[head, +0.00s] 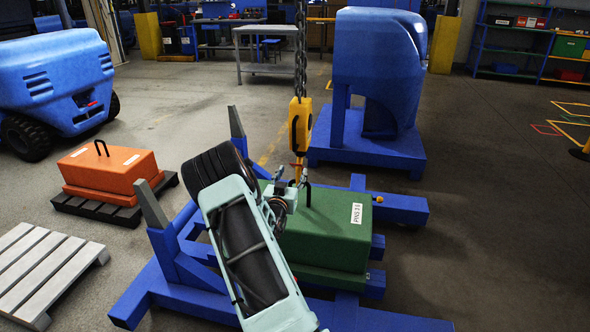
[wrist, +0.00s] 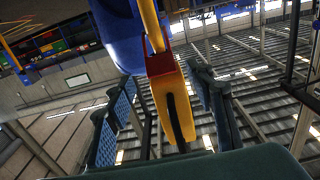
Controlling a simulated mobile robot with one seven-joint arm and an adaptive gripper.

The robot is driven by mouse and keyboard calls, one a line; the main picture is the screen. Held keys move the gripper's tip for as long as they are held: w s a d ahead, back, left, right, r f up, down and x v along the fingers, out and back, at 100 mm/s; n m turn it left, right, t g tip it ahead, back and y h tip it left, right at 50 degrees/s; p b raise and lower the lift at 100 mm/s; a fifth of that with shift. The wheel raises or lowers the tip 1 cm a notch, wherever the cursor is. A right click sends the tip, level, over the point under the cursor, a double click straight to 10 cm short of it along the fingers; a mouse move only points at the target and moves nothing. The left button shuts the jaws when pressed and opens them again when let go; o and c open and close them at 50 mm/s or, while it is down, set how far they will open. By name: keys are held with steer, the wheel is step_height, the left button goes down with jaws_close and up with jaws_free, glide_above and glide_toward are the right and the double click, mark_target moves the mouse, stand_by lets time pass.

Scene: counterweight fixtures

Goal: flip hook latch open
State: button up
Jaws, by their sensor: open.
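A yellow hook block (head: 300,126) hangs over the green counterweight (head: 325,228), with a small red latch piece (head: 298,162) below it. My gripper (head: 291,186) is at the hook's lower part in the head view, partly hiding it. In the wrist view, which looks upward, my gripper (wrist: 162,78) is open, with one finger on each side of the hook. The yellow hook body (wrist: 170,115) with a dark slot and the red latch (wrist: 158,63) show between the fingers. I cannot tell whether a finger touches the latch.
A chain (head: 301,45) holds the hook. A blue frame (head: 158,250) with upright posts surrounds the green counterweight. An orange weight (head: 110,170) sits on a dark pallet at left, and a blue machine part (head: 378,70) stands behind.

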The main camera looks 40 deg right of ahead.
mark_target(296, 165)
steer(key=shift+x, duration=2.4)
steer(key=shift+c, duration=0.3)
jaws_close()
